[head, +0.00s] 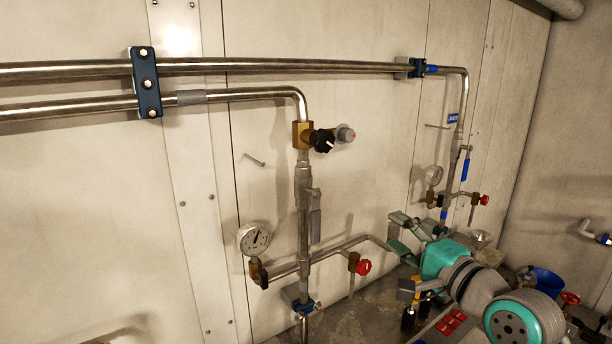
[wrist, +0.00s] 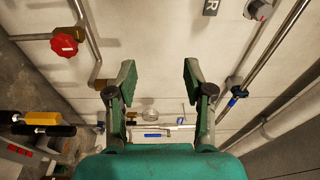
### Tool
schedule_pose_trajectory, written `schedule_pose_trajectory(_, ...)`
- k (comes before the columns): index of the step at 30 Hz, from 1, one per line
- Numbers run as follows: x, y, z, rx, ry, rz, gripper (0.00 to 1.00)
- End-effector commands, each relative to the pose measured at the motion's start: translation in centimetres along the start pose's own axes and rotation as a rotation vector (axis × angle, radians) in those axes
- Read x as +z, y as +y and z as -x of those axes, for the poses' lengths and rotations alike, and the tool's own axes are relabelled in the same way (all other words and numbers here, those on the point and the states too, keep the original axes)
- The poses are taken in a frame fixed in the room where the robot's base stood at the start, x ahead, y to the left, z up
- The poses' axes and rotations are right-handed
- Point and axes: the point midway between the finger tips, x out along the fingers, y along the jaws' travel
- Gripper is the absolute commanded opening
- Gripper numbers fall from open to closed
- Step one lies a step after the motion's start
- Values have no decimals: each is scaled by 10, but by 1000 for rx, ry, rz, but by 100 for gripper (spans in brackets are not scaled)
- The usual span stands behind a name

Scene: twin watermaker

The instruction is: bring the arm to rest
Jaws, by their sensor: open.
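My gripper (head: 402,234) is at the lower right of the head view, in front of the wall piping, with its green-padded fingers pointing left toward the wall. In the wrist view my gripper (wrist: 157,82) is open, with a wide gap between its two fingers and nothing between them. My teal and grey arm links reach in from the lower right of the head view. Part of the right-hand pipework is hidden behind the arm.
A pressure gauge (head: 254,238) and a red valve knob (head: 363,267) sit on the lower pipe. A black knob (head: 322,141) is on the vertical pipe. Another red knob (head: 484,200) is at the right. A blue container (head: 546,281) stands behind my arm.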

Motion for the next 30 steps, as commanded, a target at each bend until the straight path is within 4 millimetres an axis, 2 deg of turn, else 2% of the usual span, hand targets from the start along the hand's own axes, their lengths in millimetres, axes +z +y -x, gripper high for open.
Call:
schedule_pose_trajectory(1,2,23,3,11,17,6,52)
schedule_pose_trajectory(3,4,48,8,19,45,28,52)
schedule_pose_trajectory(8,11,104,24,44,105,87,52)
schedule_pose_trajectory(15,28,182,62,103,188,202,52)
schedule_pose_trajectory(24,58,262,127,203,265,385,52)
schedule_pose_trajectory(30,82,302,179,278,295,529,52)
